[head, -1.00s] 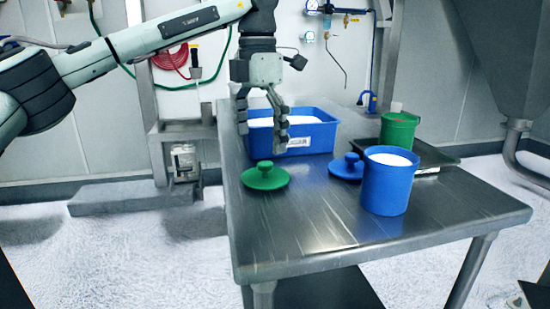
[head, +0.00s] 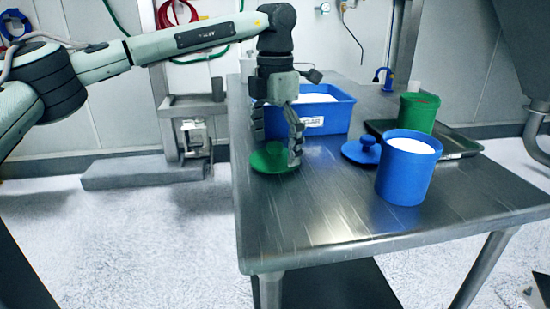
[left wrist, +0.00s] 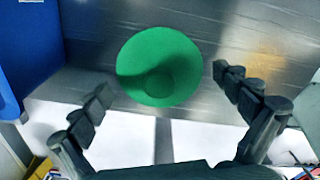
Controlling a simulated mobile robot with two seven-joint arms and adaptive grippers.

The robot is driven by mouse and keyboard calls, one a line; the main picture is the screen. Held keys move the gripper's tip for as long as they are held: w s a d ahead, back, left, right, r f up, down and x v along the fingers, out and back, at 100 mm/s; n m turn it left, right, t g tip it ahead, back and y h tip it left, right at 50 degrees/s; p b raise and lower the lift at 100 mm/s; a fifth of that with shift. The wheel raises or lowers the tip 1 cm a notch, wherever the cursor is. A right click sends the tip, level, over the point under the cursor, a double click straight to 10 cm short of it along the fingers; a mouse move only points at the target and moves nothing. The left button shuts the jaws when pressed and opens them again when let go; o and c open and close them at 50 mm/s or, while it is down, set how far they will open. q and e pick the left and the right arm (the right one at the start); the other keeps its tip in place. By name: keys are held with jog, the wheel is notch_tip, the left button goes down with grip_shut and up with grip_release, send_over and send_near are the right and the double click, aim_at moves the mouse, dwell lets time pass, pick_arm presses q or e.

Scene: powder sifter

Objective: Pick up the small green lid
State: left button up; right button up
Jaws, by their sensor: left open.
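The small green lid (head: 268,160) lies flat on the metal table, knob up, near the table's left edge. In the left wrist view the lid (left wrist: 160,68) is a round green disc with its knob seen from above, ahead of and between the fingers. My left gripper (head: 276,152) points down over the lid with its fingers open on either side of the knob. It is also seen open in the left wrist view (left wrist: 165,98), with nothing between the fingers. Whether a finger touches the lid I cannot tell. My right gripper is not in view.
A blue bin (head: 338,117) of white powder stands just behind the lid. A blue lid (head: 361,153), a blue canister (head: 405,178) of white powder and a green canister (head: 418,112) stand to the right. The front of the metal table (head: 310,225) is clear.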

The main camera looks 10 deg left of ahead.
pick_arm(q)
jog(key=shift+c, duration=0.5)
jog(key=c, duration=1.4)
grip_shut()
